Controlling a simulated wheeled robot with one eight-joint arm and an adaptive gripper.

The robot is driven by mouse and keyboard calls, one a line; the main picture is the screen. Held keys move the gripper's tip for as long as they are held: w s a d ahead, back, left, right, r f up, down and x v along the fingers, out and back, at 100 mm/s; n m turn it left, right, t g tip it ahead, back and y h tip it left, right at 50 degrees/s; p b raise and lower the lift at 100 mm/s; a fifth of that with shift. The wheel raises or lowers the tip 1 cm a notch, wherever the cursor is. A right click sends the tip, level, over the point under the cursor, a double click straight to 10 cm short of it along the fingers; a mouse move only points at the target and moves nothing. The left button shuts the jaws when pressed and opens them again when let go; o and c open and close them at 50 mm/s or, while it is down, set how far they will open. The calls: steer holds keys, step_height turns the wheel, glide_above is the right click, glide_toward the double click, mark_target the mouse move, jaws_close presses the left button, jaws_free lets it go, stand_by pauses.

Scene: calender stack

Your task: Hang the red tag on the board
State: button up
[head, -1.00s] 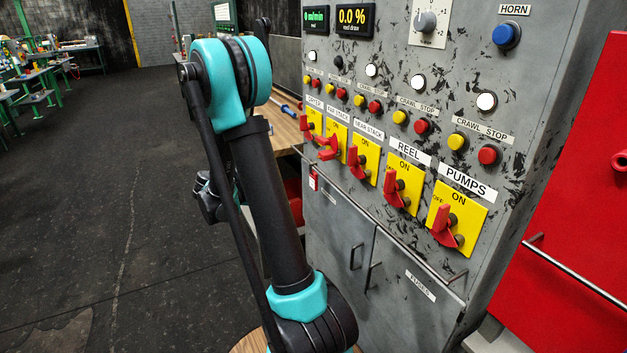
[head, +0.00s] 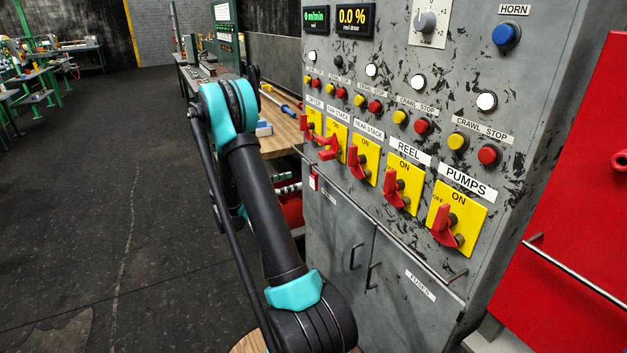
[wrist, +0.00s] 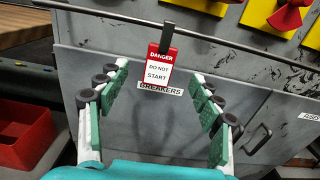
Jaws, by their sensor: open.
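The red tag (wrist: 158,66) reads "DANGER DO NOT START" and hangs upright by a black clip from a horizontal rail in the wrist view. In the head view the tag (head: 313,182) is a small red and white shape at the cabinet's left edge. My gripper (wrist: 163,75) is open, with one finger to the left of the tag and one to the right, apart from it. The gripper is hidden behind my arm in the head view. Nothing I can clearly identify as the board shows.
The rail (wrist: 100,13) crosses the front of the grey control cabinet (head: 335,240), below yellow plates with red switches. A "BREAKERS" label (wrist: 160,89) is behind the tag. A red bin (wrist: 25,135) is at the left. A wooden-topped bench (head: 285,140) stands beyond the cabinet.

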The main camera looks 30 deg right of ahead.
mark_target(312, 175)
steer(key=d, duration=0.4)
steer(key=shift+s, duration=0.1)
steer(key=shift+s+d+r, duration=0.15)
steer(key=shift+d, duration=1.2)
steer(key=shift+s+d+r, duration=0.1)
steer(key=shift+d, duration=1.25)
steer(key=shift+c, duration=0.4)
steer(key=c, duration=1.2)
